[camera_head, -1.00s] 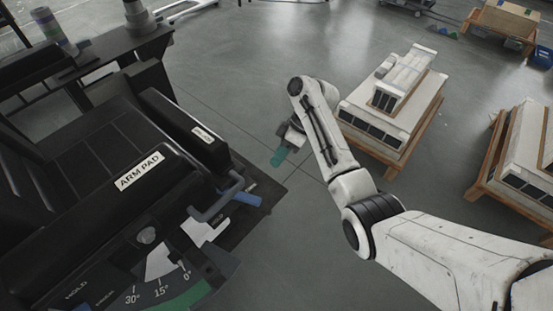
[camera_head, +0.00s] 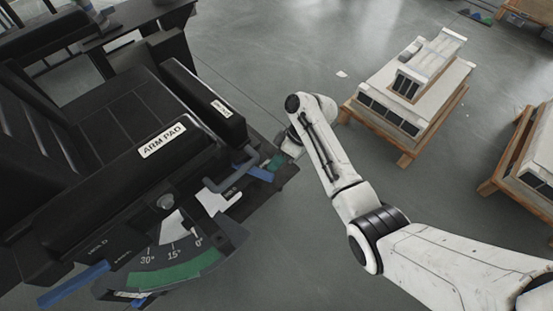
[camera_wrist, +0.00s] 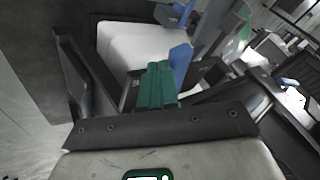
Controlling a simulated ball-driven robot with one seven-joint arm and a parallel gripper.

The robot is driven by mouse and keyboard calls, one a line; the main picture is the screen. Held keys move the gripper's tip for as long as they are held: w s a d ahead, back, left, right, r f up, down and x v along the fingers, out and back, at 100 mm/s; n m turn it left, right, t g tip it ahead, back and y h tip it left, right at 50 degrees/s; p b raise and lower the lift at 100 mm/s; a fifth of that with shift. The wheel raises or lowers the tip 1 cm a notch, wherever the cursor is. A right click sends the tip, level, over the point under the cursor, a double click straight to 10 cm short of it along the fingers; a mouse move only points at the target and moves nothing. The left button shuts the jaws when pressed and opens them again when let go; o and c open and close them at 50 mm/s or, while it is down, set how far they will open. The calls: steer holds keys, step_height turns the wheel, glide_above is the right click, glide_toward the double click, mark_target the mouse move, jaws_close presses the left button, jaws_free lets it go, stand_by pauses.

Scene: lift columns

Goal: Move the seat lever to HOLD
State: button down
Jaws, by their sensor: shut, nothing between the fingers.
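My gripper (camera_head: 274,164) has teal fingers, which are shut and empty. In the head view it is at the right end of a blue lever handle (camera_head: 254,172) by the black seat (camera_head: 105,120). In the wrist view the fingers (camera_wrist: 157,86) are beside an upright blue piece (camera_wrist: 181,64), close to its left; I cannot tell whether they touch. A small label plate (camera_head: 232,191) lies just below the handle, too small to read surely. The angle dial (camera_head: 170,255) shows 0, 15 and 30 degrees, with a HOLD mark (camera_head: 98,247) to its left.
A grey bent bar (camera_head: 230,176) and the ARM PAD armrest (camera_head: 150,150) are left of my gripper. White stacked units on a wooden pallet (camera_head: 415,90) stand to the right.

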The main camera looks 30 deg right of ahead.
mark_target(269, 180)
steer(key=s+m+p, duration=0.1)
steer(key=p, duration=0.1)
steer(key=s+a+m+t+p, duration=0.1)
steer(key=p, duration=0.1)
steer(key=shift+a+r, duration=0.25)
steer(key=s+a+m+t+p, duration=0.1)
steer(key=p, duration=0.1)
steer(key=s+a+m+t+p, duration=0.1)
steer(key=m+p, duration=0.1)
steer(key=shift+a+h, duration=0.35)
steer(key=shift+h, duration=0.05)
steer(key=shift+s+a+f+m+t+p, duration=0.1)
steer(key=shift+s+a+m+t+p, duration=0.15)
steer(key=shift+a, duration=0.65)
steer(key=shift+s+a+f+m+t+p, duration=0.15)
steer(key=shift+s+a+m+p, duration=0.15)
steer(key=shift+a, duration=0.55)
steer(key=shift+a, duration=0.2)
steer(key=shift+d, duration=0.15)
